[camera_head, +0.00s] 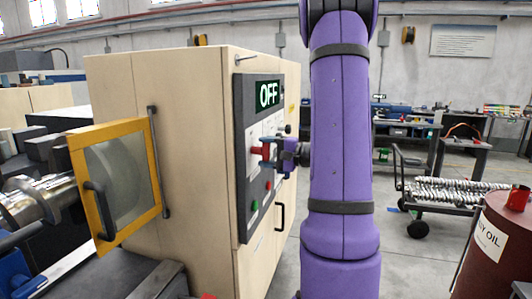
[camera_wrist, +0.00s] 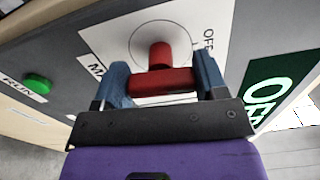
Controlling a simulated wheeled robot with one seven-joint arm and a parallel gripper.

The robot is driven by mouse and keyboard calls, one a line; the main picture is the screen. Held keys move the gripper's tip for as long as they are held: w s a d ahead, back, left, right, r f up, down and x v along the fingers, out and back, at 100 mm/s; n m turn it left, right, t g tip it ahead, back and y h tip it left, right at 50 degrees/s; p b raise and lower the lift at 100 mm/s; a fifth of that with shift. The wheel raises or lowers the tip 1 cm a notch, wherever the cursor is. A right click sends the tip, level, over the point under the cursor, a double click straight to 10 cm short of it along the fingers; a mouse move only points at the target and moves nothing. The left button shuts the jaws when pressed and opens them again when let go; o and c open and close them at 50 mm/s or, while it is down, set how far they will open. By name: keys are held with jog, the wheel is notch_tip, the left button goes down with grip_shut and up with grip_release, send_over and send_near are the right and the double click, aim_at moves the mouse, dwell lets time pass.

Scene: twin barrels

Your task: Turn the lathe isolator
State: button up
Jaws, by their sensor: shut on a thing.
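The lathe isolator is a red handle (camera_head: 262,151) on the dark control panel (camera_head: 247,207) at the side of the beige cabinet. It also shows in the wrist view as a red knob and bar (camera_wrist: 162,80) over a white plate with a round dial and the letters "OFF". My gripper (camera_wrist: 163,84) has its two blue fingers on either side of the red bar, shut on it. In the head view my gripper (camera_head: 277,152) reaches the handle from the right, partly hidden by my purple arm.
A green button (camera_wrist: 37,84) marked "RUN" sits beside the plate; a red button (camera_head: 268,186) is also on the panel. The yellow-framed guard (camera_head: 84,190) stands at the left. A red oil barrel (camera_head: 496,245) and a cart of metal bars (camera_head: 450,191) are at the right.

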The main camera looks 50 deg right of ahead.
jog(key=shift+n, duration=0.5)
jog(key=o, duration=0.9)
jog(key=shift+o, duration=0.2)
jog(key=v, duration=1.1)
jog(key=shift+w+a, duration=0.1)
jog(key=shift+w, duration=0.05)
